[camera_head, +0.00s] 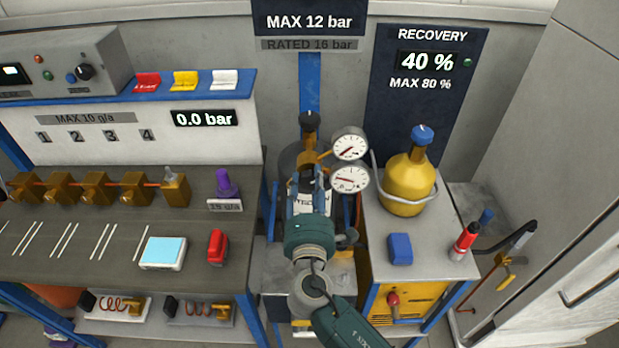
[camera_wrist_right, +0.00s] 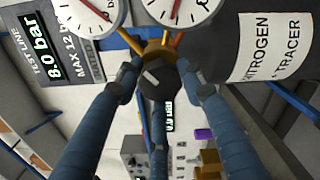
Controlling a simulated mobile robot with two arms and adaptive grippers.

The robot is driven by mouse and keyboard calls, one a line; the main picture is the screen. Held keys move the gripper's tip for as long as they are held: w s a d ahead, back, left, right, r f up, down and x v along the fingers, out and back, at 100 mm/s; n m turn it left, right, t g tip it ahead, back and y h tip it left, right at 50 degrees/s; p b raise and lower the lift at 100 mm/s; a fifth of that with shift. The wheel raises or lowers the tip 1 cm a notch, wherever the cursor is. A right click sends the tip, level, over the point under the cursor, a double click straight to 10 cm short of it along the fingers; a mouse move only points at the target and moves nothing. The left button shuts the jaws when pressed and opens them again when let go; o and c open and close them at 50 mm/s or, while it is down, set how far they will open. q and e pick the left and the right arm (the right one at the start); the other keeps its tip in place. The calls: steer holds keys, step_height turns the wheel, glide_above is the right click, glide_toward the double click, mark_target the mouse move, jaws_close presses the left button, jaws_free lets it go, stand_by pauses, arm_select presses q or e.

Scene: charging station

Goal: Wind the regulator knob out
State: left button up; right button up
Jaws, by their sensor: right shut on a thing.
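The dark regulator knob (camera_wrist_right: 154,80), with a pale bar mark on its face, sits between the blue-sleeved fingers of my right gripper (camera_wrist_right: 159,88) in the right wrist view. The fingers are shut on it. In the head view my right gripper (camera_head: 311,180) reaches up to the regulator, just left of the lower round gauge (camera_head: 349,179), and hides the knob. The upper gauge (camera_head: 350,147) is beside the brass regulator body (camera_wrist_right: 158,50). A black valve top (camera_head: 309,121) stands above. My left gripper is not in view.
The nitrogen cylinder's label (camera_wrist_right: 274,45) is close to the fingers in the wrist view. A yellow recovery cylinder (camera_head: 407,178) stands right. The left bench (camera_head: 120,235) holds brass valves (camera_head: 95,188). The test line display (camera_wrist_right: 40,45) reads 8.0 bar.

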steer(key=n+p, duration=0.3)
steer(key=n, duration=0.2)
steer(key=shift+n, duration=0.3)
steer(key=shift+n+p, duration=1.1)
steer(key=shift+n, duration=1.1)
steer(key=shift+f, duration=0.1)
steer(key=o, duration=1.2)
steer(key=shift+s, duration=0.1)
steer(key=s, duration=1.2)
steer(key=shift+w, duration=0.1)
